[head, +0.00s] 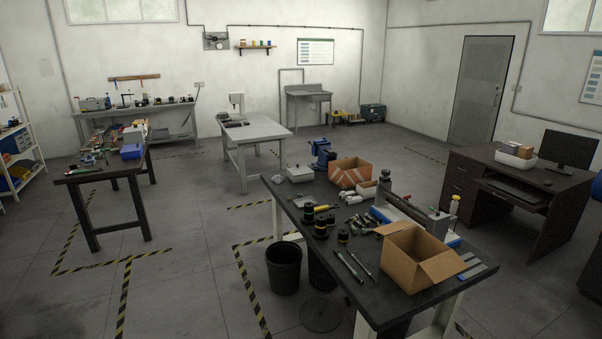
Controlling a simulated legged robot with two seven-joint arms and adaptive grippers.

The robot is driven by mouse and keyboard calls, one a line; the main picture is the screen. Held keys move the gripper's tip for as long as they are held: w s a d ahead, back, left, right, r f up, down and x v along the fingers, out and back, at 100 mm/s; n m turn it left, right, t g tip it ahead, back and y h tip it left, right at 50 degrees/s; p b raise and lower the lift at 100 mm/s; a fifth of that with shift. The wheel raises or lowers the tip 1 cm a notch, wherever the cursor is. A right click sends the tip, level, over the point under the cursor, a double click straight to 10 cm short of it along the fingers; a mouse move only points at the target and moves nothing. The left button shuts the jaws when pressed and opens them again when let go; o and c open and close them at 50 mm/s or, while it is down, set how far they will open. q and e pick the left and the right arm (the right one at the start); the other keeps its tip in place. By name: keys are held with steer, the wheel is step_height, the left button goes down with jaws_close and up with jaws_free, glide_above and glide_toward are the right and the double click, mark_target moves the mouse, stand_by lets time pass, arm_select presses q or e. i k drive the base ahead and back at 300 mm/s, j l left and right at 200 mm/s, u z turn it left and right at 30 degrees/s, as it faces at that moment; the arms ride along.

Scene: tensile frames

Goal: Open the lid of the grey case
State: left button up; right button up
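Neither of my grippers is in view. I cannot tell for sure which thing is the grey case. A small, flat, light grey box (299,173) with its top closed sits at the far left end of the near dark table. A grey-green box (95,103) stands on the bench at the back left, too small to make out a lid. A dark grey-green box (372,112) is by the back wall near the sink.
A white table (258,131), a cluttered dark table (85,175) and a desk (470,165) stand around. Floor between the tables is open.

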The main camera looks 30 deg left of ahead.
mark_target(301, 171)
steer(key=i+j+u, duration=0.15)
steer(key=i+u, duration=0.7)
steer(key=i+j+u, duration=0.25)
steer(key=u, duration=0.15)
steer(key=i+j+u, duration=0.15)
steer(key=i+u, duration=0.9)
steer(key=u, duration=0.15)
steer(key=i+z, duration=0.2)
steer(key=i, duration=0.5)
steer(key=i+z, duration=0.15)
steer(key=i, duration=0.5)
steer(key=i+j+z, duration=0.2)
steer(key=i, duration=0.5)
steer(key=i+z, duration=0.15)
steer(key=i, duration=0.35)
steer(key=i+j+z, duration=0.15)
steer(key=i, duration=0.3)
steer(key=i+j+z, duration=0.15)
steer(key=i, duration=0.35)
steer(key=i+z, duration=0.2)
steer(key=z, duration=0.2)
steer(key=i+z, duration=0.15)
steer(key=z, duration=0.25)
steer(key=i+j+z, duration=0.15)
steer(key=z, duration=0.3)
steer(key=i+j+z, duration=0.15)
steer(key=z, duration=0.25)
steer(key=i+j+z, duration=0.15)
steer(key=z, duration=0.25)
steer(key=j, duration=0.1)
